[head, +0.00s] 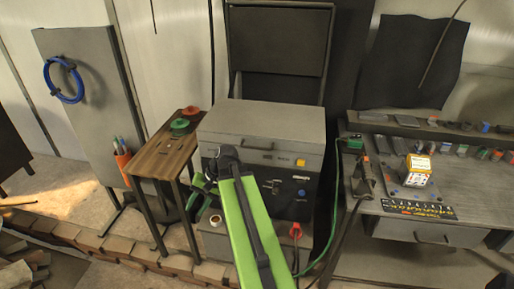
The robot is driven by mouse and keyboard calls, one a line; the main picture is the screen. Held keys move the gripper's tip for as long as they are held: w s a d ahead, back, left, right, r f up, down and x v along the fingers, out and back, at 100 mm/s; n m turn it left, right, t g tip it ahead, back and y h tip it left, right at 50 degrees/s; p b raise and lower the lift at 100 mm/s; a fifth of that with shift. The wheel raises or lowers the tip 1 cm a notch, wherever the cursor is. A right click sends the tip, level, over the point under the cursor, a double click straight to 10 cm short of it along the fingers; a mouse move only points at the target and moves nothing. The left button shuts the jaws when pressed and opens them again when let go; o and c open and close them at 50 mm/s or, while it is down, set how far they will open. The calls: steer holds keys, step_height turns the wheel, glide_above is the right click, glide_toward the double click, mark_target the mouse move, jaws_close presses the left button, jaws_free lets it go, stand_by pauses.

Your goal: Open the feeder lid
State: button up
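The feeder (290,195) is a dark grey box with a control front, standing in the middle of the head view. Its lighter grey lid (265,122) lies flat on top and looks shut. A dark bar handle (257,147) is on the lid's front face. My green arm reaches up from the bottom edge in front of the feeder. My gripper (207,182) is at the arm's far end, near the feeder's front left, below and left of the handle. It looks apart from the handle.
A wooden side table (165,155) with a red and a green item stands close on the left. A workbench (405,228) with a yellow-white box (416,170) and tools is on the right. A green cable (333,215) hangs between. A dark upright panel (280,50) stands behind the feeder.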

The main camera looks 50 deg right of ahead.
steer(key=s+d+r+m+t, duration=0.3)
steer(key=d+r+m, duration=0.1)
steer(key=d, duration=0.6)
steer(key=s+d+r+m+t, duration=0.3)
steer(key=s+d+r+t, duration=0.1)
steer(key=d, duration=0.5)
steer(key=m+t+h, duration=0.2)
steer(key=m+t, duration=0.3)
steer(key=m, duration=0.1)
glide_toward(260, 148)
steer(key=b+x, duration=0.3)
steer(key=x, duration=0.9)
steer(key=shift+s, duration=0.1)
steer(key=shift+c, duration=0.2)
jaws_close()
